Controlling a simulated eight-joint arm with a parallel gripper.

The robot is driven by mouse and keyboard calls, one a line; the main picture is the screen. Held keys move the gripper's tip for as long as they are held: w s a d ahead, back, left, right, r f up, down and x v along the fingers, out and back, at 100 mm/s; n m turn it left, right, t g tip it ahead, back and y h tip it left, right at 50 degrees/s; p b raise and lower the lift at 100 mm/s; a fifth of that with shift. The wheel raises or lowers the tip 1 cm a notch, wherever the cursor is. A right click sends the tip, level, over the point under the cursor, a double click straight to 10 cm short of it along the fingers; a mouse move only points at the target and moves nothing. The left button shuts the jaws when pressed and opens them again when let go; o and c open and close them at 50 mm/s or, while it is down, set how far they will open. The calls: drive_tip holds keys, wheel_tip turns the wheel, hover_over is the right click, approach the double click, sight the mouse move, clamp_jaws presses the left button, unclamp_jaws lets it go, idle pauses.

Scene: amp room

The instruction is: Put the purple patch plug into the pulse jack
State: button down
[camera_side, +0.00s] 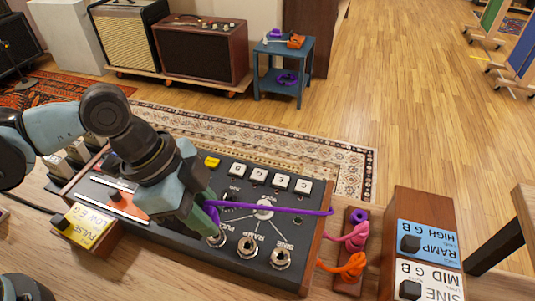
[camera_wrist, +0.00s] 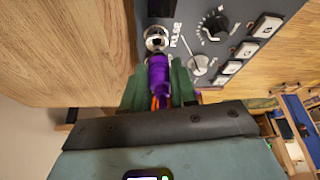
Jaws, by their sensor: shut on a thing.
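My gripper (camera_side: 208,217) is over the front left of the dark synth panel (camera_side: 180,232), with its green fingers shut on the purple patch plug. The purple plug (camera_wrist: 159,75) shows between the fingers in the wrist view, its front end pointing at the pulse jack. The pulse jack (camera_wrist: 157,38) is a silver ring beside the word PULSE. It also shows in the side view (camera_side: 216,240), just below the fingertips. The plug's tip overlaps the jack's near edge in the wrist view; I cannot tell if it is inside. A purple cable (camera_side: 275,208) runs right from the gripper.
The ramp jack (camera_side: 247,247) and sine jack (camera_side: 280,258) are right of the pulse jack. A wooden holder (camera_side: 346,287) carries pink (camera_side: 356,237) and orange (camera_side: 351,267) plugs. A raised label box (camera_side: 427,240) stands farther right. Knobs and white buttons (camera_side: 280,182) lie behind the jacks.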

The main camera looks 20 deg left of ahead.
drive_tip(key=shift+f, duration=0.9)
idle(1.1)
drive_tip(key=shift+c, duration=2.4)
unclamp_jaws()
drive_tip(key=shift+r, duration=0.1)
drive_tip(key=shift+r, duration=3.45)
drive_tip(key=w+a+n+t+y, duration=0.2)
drive_tip(key=a+n, duration=0.5)
drive_tip(key=a, duration=0.6)
drive_tip(key=w+a+f+n+t+y, duration=0.1)
drive_tip(key=a+n+t, duration=0.3)
drive_tip(key=a+n, duration=0.4)
drive_tip(key=a+y, duration=0.1)
drive_tip(key=a, duration=0.4)
drive_tip(key=shift+w+f, duration=0.2)
drive_tip(key=shift+w, duration=0.2)
